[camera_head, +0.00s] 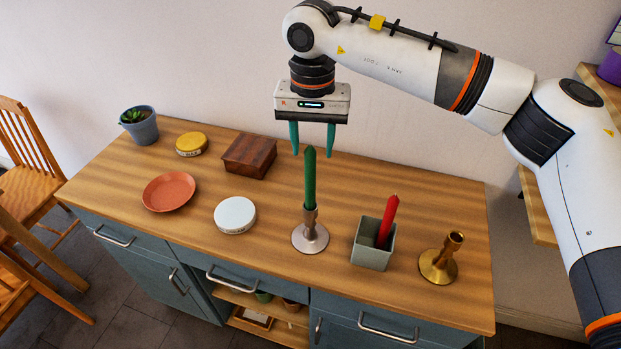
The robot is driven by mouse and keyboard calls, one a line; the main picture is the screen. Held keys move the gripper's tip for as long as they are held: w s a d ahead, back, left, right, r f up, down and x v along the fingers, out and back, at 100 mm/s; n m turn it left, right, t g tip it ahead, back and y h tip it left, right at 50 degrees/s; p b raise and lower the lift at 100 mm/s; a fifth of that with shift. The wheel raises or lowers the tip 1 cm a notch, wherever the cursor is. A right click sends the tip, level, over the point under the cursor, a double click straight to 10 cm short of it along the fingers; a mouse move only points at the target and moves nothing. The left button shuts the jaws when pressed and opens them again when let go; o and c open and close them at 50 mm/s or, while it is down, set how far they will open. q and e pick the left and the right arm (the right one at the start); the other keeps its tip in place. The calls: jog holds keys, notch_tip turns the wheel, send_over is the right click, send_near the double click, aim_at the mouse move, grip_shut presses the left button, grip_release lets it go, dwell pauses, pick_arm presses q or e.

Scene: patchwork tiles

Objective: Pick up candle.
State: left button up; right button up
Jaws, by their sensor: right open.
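A green candle (310,178) stands upright in a pinkish metal candlestick (310,237) on the wooden countertop. A red candle (388,221) leans inside a grey-green square pot (371,257) to its right. My right gripper (313,153) is open, its two teal fingers pointing down. In the picture the tip of the green candle lies between the fingertips; I cannot tell whether the fingers are around it or behind it. An empty brass candlestick (438,266) stands at the right. My left gripper is not in view.
A white round tin (235,215), a terracotta plate (169,192), a dark wooden box (249,156), a yellow tin (191,144) and a potted plant (140,125) stand on the left of the countertop (420,205). The back right is clear, with a wall behind.

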aim_at(310, 163)
jog(key=shift+f+p, duration=0.5)
jog(key=shift+f, duration=0.1)
jog(key=f+p, duration=0.1)
jog(key=f, duration=0.2)
jog(key=shift+w+a+f+p, duration=0.1)
jog(key=shift+a+f+p, duration=0.1)
jog(key=shift+f+p, duration=0.15)
jog(key=shift+f, duration=0.35)
jog(key=shift+c, duration=0.6)
grip_shut()
